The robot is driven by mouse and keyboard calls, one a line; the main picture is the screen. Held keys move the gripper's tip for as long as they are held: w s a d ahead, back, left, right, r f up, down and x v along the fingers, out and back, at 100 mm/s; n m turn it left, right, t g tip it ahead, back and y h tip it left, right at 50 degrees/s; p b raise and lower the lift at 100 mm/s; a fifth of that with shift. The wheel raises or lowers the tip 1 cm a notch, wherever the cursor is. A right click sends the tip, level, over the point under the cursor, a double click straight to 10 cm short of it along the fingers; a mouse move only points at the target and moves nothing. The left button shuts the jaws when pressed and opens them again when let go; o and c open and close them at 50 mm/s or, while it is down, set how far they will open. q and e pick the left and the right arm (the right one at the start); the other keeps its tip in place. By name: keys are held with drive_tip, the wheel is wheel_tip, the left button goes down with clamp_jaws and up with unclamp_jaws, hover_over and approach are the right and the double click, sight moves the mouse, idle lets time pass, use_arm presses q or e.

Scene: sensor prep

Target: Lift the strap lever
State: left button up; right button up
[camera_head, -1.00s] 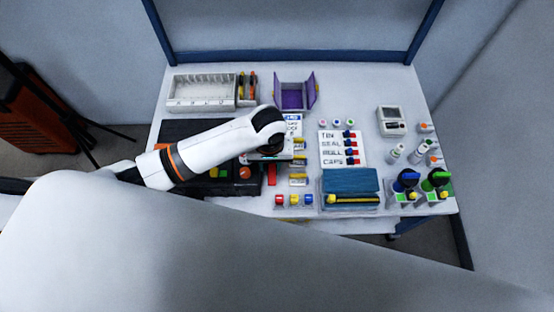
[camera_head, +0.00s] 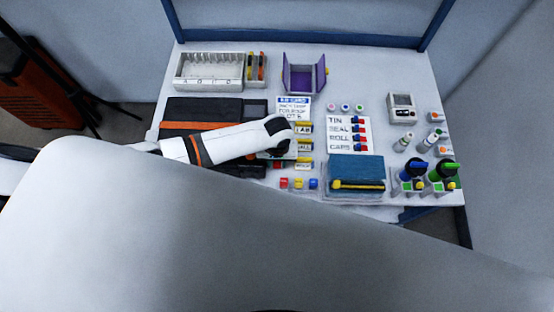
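I cannot single out a strap lever for certain. A black case with an orange strip (camera_head: 186,125) lies at the left of the table, partly covered by my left arm. My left gripper (camera_head: 282,150) is over the middle-left of the table, by the small yellow labels. Its fingers are hidden or too small to make out, so its opening and any contact do not show. My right gripper is not in view.
A white slotted rack (camera_head: 208,84) and an open purple box (camera_head: 304,78) stand at the back. A label board (camera_head: 344,122) is in the middle. Green and blue knobs (camera_head: 443,168) stand at the right. A large grey shape blocks the foreground.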

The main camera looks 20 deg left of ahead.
use_arm(q)
drive_tip(key=c, duration=0.7)
